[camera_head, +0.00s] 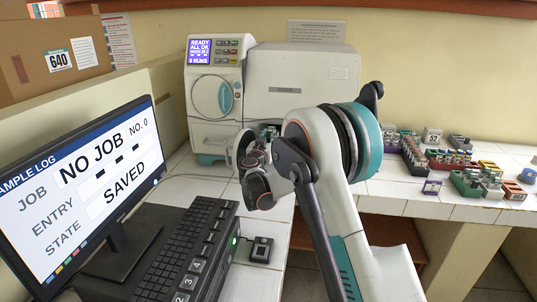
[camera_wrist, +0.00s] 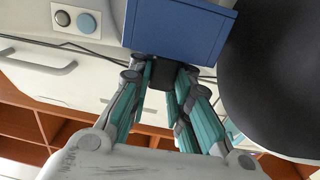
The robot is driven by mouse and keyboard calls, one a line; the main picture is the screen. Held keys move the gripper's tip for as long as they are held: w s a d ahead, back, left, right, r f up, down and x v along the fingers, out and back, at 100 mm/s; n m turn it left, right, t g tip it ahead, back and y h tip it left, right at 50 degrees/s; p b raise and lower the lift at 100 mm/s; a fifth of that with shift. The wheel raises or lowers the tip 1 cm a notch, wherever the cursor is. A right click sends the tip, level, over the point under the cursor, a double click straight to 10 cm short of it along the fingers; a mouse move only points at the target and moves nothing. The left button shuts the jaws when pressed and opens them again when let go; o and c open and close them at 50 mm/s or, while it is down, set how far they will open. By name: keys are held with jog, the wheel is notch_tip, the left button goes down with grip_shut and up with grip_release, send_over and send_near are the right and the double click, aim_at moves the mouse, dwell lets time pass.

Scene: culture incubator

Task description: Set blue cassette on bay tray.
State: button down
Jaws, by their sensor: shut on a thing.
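In the wrist view, the blue cassette (camera_wrist: 176,28) is a blue box with a short black grip block at its lower edge. My gripper (camera_wrist: 163,75) is shut on that black block with its teal-lined fingers. In the head view, my arm hides the gripper and the cassette. The white incubator unit (camera_head: 216,60) stands at the back left of the bench, with a round door and teal handle on its front. A white front panel (camera_wrist: 60,82) lies behind the fingers in the wrist view. I cannot make out the bay tray.
A monitor (camera_head: 80,185) reading "NO JOB" and a keyboard (camera_head: 170,250) stand at front left. A small dark box (camera_head: 261,249) sits beside the keyboard. Several coloured racks and blocks (camera_head: 470,180) fill the right bench. Two round buttons (camera_wrist: 75,19) show in the wrist view.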

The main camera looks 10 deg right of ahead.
jog(key=shift+w+f+b, duration=0.15)
jog(key=shift+f+b, duration=1.35)
jog(key=shift+f, duration=1.6)
jog(key=c, duration=1.5)
grip_release()
jog(key=shift+o, duration=0.2)
jog(key=shift+r, duration=0.1)
